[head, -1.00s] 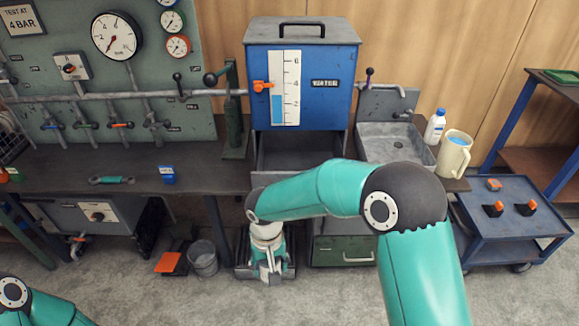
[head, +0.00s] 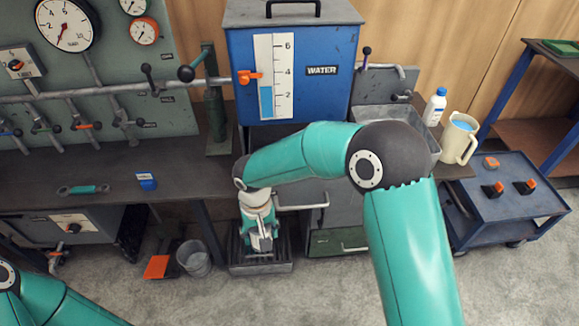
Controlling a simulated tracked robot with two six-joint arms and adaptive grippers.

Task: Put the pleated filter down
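I cannot make out the pleated filter in the head view. My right arm reaches in from the lower right and bends down at the wrist. My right gripper (head: 262,243) points down at a dark shallow tray (head: 260,268) on the floor in front of the bench. The wrist covers much of the gripper, so I cannot tell whether its fingers are open or hold anything. My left arm shows only at the lower left corner, and its gripper is out of view.
A blue water tank (head: 293,75) stands behind my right arm, with a sink (head: 400,122) to its right. A bucket (head: 194,258) and an orange pedal (head: 157,266) are left of the tray. A blue cart (head: 508,200) stands at right. The grey floor in front is clear.

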